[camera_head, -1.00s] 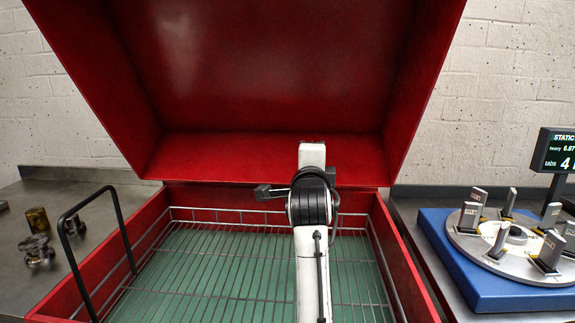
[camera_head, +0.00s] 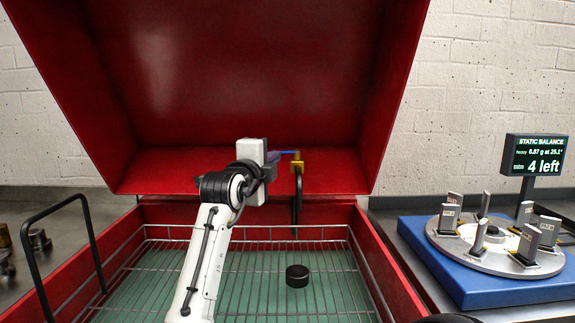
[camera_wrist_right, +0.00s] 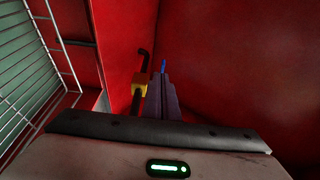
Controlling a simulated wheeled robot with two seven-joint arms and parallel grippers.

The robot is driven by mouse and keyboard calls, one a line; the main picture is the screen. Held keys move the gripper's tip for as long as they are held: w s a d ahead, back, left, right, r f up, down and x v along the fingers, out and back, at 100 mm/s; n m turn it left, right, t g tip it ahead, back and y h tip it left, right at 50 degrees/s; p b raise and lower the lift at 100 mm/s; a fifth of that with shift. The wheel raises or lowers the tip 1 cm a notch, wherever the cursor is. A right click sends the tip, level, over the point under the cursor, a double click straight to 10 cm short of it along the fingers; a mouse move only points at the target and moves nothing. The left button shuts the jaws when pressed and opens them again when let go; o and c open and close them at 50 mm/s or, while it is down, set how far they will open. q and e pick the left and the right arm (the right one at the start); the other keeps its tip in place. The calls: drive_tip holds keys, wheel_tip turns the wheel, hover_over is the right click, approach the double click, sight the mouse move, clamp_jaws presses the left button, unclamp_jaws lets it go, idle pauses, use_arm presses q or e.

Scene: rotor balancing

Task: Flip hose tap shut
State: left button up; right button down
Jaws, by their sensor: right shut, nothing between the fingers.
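The hose tap (camera_head: 297,167) is a small brass block at the back of the red washer cabinet, with a dark hose hanging below it. Its blue lever (camera_head: 289,152) points left, nearly level, toward my gripper. My right gripper (camera_head: 273,157) is shut and empty just left of the tap. In the right wrist view the shut fingers (camera_wrist_right: 163,93) point at the blue lever (camera_wrist_right: 163,65), with the brass block (camera_wrist_right: 139,86) on their left. I cannot tell whether the fingertips touch the lever. My left gripper is not in view.
The open red lid (camera_head: 250,80) rises behind and above. A wire rack (camera_head: 340,285) lies in the cabinet, with a black round piece (camera_head: 297,276) on it. A black handle (camera_head: 58,210) stands at left. A blue balancing stand (camera_head: 410,225) and a screen (camera_head: 535,155) are at right.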

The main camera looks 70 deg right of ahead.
drive_tip(key=w+a+b, duration=0.2)
drive_tip(key=w+a, duration=0.1)
drive_tip(key=a, duration=0.8)
drive_tip(key=shift+w, duration=0.4)
drive_tip(key=shift+d, duration=0.1)
